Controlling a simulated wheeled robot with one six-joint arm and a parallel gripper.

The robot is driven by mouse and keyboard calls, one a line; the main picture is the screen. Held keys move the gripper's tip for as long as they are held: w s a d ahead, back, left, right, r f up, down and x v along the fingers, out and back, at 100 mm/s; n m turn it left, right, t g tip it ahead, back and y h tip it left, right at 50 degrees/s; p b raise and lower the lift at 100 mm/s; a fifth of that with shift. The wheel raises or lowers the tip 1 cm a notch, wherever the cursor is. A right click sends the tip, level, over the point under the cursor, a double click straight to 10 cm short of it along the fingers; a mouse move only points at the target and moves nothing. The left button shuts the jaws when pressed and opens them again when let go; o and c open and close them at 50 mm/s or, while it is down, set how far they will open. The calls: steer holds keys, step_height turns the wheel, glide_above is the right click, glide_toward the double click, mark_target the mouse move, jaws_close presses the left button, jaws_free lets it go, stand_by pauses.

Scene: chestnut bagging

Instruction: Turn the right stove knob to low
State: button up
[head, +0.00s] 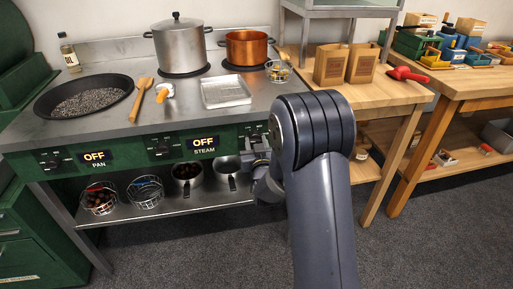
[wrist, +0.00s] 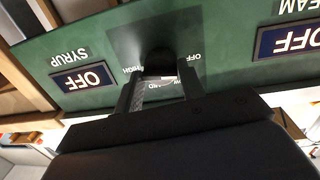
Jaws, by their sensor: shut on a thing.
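My gripper (head: 256,147) reaches the right end of the green stove panel in the head view, partly hidden by my arm. In the wrist view, which is upside down, my gripper (wrist: 160,78) has its two fingers around the dark right knob (wrist: 160,60), one on each side. The SYRUP display (wrist: 83,77) beside the knob reads OFF. Printed marks around the knob include HIGH and OFF; others are partly covered by the fingers. The knob's pointer cannot be made out. In the head view the right knob is hidden behind my arm and gripper.
The pan knob (head: 52,161) and steam knob (head: 163,148) have displays reading OFF. Above stand a wide pan (head: 122,84), a steel pot (head: 180,48) and a copper pot (head: 247,52). Pots and baskets sit on the lower shelf (head: 155,206). A wooden table (head: 390,97) stands at right.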

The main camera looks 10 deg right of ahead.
steer(key=m+b, duration=0.5)
steer(key=b, duration=0.1)
steer(key=shift+f, duration=0.2)
steer(key=m+b, duration=0.3)
steer(key=shift+r+m+y+b, duration=0.15)
steer(key=shift+m+y+b, duration=0.15)
steer(key=shift+b, duration=0.1)
steer(key=shift+r+m+b, duration=0.1)
steer(key=shift+m+b, duration=0.35)
steer(key=shift+m, duration=0.05)
steer(key=shift+r, duration=0.1)
steer(key=o, duration=0.9)
steer(key=shift+o, duration=0.2)
steer(key=shift+g, duration=0.3)
